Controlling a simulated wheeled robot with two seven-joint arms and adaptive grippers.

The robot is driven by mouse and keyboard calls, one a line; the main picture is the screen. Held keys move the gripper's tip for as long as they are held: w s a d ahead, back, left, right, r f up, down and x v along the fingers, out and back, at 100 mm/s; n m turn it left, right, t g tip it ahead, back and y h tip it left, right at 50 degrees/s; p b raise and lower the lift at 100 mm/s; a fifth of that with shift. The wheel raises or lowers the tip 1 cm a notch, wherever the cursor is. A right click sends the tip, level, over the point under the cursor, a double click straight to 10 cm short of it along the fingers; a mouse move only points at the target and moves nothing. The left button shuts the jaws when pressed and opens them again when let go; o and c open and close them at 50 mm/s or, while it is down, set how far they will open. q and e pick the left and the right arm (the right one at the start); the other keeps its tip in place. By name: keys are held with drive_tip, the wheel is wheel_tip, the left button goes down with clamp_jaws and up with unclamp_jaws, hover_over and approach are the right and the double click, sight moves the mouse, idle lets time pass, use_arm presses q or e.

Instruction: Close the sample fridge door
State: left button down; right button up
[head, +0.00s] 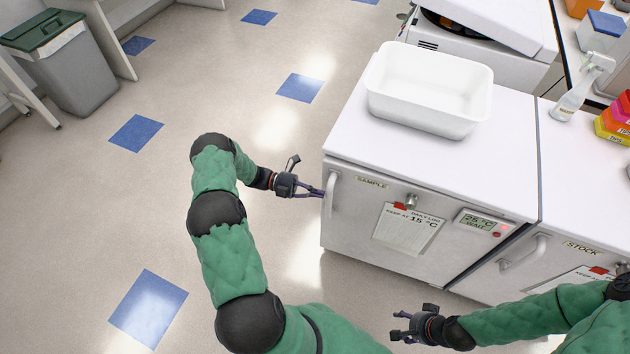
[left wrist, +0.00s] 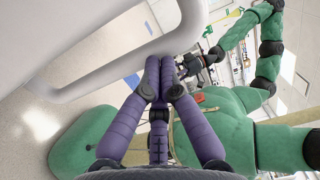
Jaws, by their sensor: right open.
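The sample fridge door (head: 370,215) is a pale front panel with a SAMPLE label, a paper sheet and a small display. It looks about flush with the cabinet; I cannot tell whether a small gap remains. Its upright handle (head: 331,195) is at the left edge; in the left wrist view a pale handle bar (left wrist: 105,68) shows. My left gripper (head: 320,192) is at the door's handle side. In the left wrist view its purple fingertips (left wrist: 161,82) are together, with nothing seen between them. My right gripper (head: 398,325) is open and empty, low in front of the fridge.
A white tub (head: 430,88) stands on the fridge top. The stock fridge (head: 530,262) adjoins on the right. A spray bottle (head: 580,88) and coloured boxes (head: 615,118) are beyond. The floor at left is clear up to a grey bin (head: 68,75).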

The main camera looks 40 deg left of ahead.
use_arm(q)
drive_tip(key=w+a, duration=0.2)
drive_tip(key=a, duration=0.8)
drive_tip(key=shift+w+a, duration=0.2)
drive_tip(key=shift+w, duration=0.05)
drive_tip(key=shift+r, duration=0.1)
